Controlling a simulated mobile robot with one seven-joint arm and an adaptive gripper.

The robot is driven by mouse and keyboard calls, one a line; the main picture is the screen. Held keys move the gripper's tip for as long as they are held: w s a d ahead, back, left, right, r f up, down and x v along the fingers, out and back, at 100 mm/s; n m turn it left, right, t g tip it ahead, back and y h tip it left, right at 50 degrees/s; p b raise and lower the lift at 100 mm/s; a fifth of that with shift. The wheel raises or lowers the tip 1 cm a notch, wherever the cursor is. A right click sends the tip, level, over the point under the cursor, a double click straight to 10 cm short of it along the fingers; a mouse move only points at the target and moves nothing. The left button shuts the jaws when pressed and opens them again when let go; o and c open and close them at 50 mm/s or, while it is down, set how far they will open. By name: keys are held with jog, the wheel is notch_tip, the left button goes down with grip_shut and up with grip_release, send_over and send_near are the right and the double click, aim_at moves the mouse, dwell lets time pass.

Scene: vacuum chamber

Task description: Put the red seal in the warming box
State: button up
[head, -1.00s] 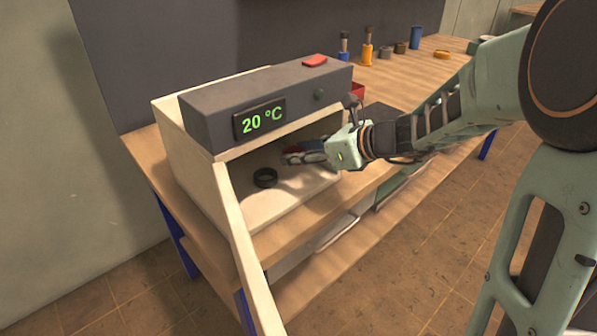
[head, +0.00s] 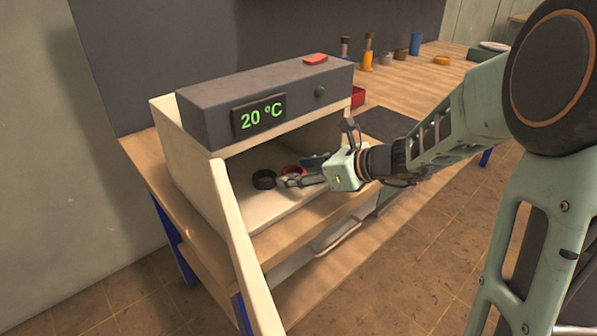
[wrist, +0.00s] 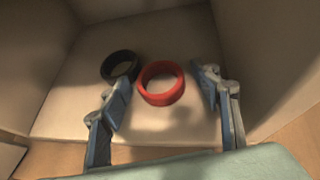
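The red seal (wrist: 161,84) is a ring lying on the floor of the warming box (head: 229,193). In the head view my gripper (head: 290,181) reaches in through the open front of the box. A black seal (wrist: 119,66) lies just left of the red one on the box floor, and shows in the head view (head: 264,180).
The box door (head: 245,262) stands open at the front left. The display (head: 260,118) reads 20 °C. A red piece (head: 315,59) lies on top of the box. A red bin (head: 358,97) and several bottles stand on the bench (head: 415,82) behind.

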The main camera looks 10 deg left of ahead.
jog(key=shift+r, duration=0.3)
jog(key=p+v, duration=0.3)
jog(key=v, duration=0.9)
jog(key=shift+f, duration=0.1)
